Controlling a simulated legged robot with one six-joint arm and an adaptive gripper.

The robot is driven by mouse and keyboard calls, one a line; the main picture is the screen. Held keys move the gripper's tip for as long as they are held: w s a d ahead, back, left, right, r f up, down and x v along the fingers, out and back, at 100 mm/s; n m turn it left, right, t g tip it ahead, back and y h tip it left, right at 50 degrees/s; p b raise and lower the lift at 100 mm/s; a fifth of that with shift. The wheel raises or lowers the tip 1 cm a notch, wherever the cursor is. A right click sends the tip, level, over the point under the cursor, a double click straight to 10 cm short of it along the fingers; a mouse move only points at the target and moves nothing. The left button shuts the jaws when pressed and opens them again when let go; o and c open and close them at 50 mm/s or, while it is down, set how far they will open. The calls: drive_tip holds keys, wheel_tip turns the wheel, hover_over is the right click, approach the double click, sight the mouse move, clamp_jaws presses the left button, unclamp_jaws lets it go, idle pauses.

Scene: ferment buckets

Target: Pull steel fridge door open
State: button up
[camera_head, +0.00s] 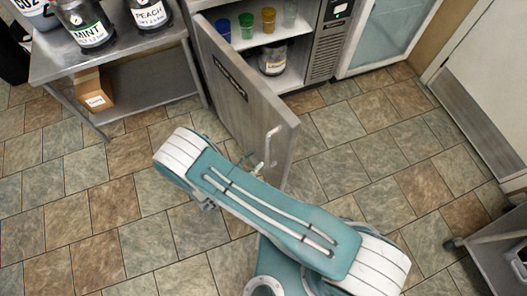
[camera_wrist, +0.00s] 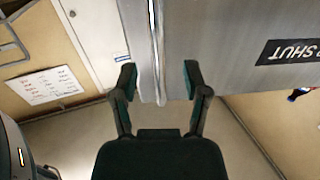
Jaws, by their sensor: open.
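The steel fridge door (camera_head: 243,95) stands partly open, swung out from the cabinet on its left side. Its pale bar handle (camera_head: 269,146) is near the free edge. My gripper lies by the handle in the head view, mostly hidden by my arm. In the wrist view my gripper (camera_wrist: 159,80) is open, its dark fingers apart on both sides of the door's edge. The door (camera_wrist: 225,45) fills the upper right there, with a dark "SHUT" label. I cannot tell whether either finger touches the door or handle.
The open fridge shows colored cups (camera_head: 246,26) on a shelf and a jar (camera_head: 272,60) below. A steel table (camera_head: 130,46) with labeled jars stands left, a box (camera_head: 94,90) on its lower shelf. A cart (camera_head: 497,255) is lower right. Tiled floor beside the door is clear.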

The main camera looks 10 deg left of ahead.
drive_tip(key=v, duration=0.6)
drive_tip(key=shift+s+a, duration=0.15)
